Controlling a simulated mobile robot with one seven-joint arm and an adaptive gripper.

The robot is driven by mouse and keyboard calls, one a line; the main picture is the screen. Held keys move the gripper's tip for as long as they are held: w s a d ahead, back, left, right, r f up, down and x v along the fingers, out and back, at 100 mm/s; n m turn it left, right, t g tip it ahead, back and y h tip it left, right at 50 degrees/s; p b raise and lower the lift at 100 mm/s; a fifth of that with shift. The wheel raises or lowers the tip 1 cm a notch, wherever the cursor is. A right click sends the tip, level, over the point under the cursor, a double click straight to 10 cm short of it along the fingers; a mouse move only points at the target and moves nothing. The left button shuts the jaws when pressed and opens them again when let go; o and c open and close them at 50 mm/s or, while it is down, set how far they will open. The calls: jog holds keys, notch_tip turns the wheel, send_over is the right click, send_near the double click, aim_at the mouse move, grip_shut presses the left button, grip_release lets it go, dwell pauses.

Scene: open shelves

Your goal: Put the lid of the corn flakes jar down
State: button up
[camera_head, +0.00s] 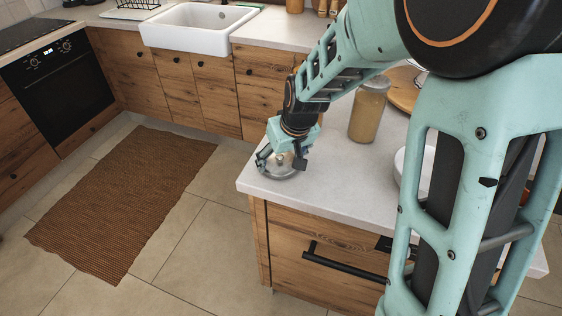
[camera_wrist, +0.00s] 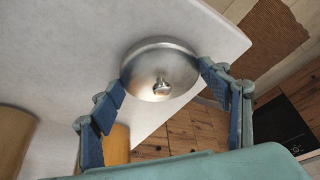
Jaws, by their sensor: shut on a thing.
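The round silver metal lid (camera_wrist: 150,62) with a small knob is between the fingertips of my gripper (camera_wrist: 161,80) in the wrist view. My gripper (camera_head: 283,160) is shut on it, pointing down at the near left corner of the white counter (camera_head: 330,185). The lid (camera_head: 279,173) also shows in the head view, low at the counter surface; I cannot tell if it touches. A glass jar with tan contents (camera_head: 367,114) stands upright on the counter, to the right of and behind my gripper. Its label is not readable.
A round wooden board (camera_head: 403,94) lies behind the jar. A white bowl (camera_head: 398,165), partly hidden by my arm, is at the right. The counter's left edge is close to the lid, with the floor (camera_head: 190,235) below. Counter between lid and bowl is clear.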

jog(key=shift+f, duration=0.1)
jog(key=shift+f, duration=0.1)
jog(key=o, duration=0.7)
jog(key=shift+f, duration=0.1)
jog(key=shift+c, duration=0.2)
jog(key=o, duration=0.5)
jog(key=shift+c, duration=0.2)
jog(key=shift+r, duration=0.2)
jog(key=shift+r, duration=0.25)
jog(key=v, duration=1.1)
jog(key=shift+s+d+r+p, duration=0.15)
jog(key=shift+s+r+p, duration=0.1)
jog(key=shift+p, duration=0.15)
